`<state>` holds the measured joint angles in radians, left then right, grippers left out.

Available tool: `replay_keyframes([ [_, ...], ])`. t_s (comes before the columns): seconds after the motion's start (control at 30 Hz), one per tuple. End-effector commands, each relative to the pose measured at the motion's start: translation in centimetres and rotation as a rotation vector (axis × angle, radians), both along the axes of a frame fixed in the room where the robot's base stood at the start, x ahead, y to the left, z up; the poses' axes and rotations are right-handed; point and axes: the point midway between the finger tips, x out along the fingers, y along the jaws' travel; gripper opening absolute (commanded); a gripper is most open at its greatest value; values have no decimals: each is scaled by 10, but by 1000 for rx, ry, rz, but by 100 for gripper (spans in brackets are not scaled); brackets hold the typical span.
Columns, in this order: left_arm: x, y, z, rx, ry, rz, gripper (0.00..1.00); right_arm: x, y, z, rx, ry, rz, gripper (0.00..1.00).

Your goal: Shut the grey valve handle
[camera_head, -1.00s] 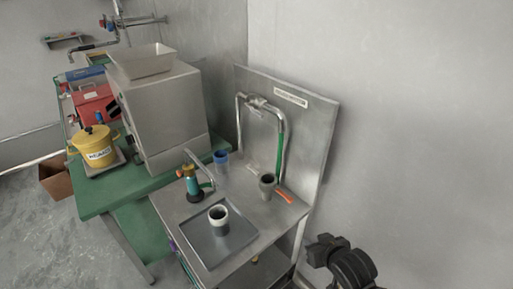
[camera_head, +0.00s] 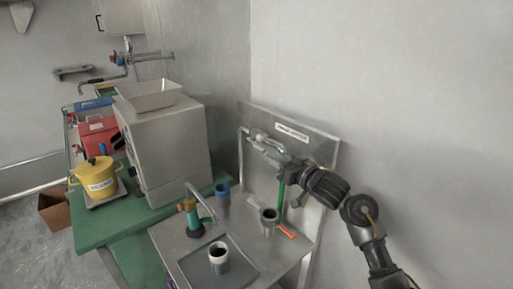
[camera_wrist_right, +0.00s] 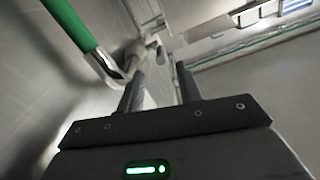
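The grey valve (camera_head: 259,134) sits on top of the bent metal pipe at the steel back panel. In the right wrist view the valve fitting (camera_wrist_right: 135,52) is just beyond the fingertips, near the left finger. Its handle is small, and its exact position is hard to tell. My right gripper (camera_head: 274,148) reaches in from the right, close to the valve. In the wrist view its two fingers (camera_wrist_right: 160,72) are apart with nothing clearly between them. I cannot tell whether the left finger touches the fitting. My left gripper is not in view.
The green pipe section (camera_wrist_right: 70,22) is close by on the left in the wrist view. Below are a dark grey cup (camera_head: 268,222), a blue cup (camera_head: 222,196), a white-rimmed cup (camera_head: 218,258) and an orange tool (camera_head: 287,232). The grinder (camera_head: 165,150) stands left.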

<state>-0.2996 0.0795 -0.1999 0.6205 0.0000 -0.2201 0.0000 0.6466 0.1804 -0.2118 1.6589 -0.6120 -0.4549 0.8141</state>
Motion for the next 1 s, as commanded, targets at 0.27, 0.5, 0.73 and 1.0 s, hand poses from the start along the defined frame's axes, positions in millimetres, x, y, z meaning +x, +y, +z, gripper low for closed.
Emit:
replay_keyframes([
  [0.27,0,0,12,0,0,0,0,42,32,3,0,1,1,35],
  [0.5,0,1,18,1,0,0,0,69,50,2,0,0,-1,35],
  [0.73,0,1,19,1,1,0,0,78,57,0,-2,-1,-1,35],
  [1.0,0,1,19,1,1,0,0,78,57,0,-2,-1,-2,34],
])
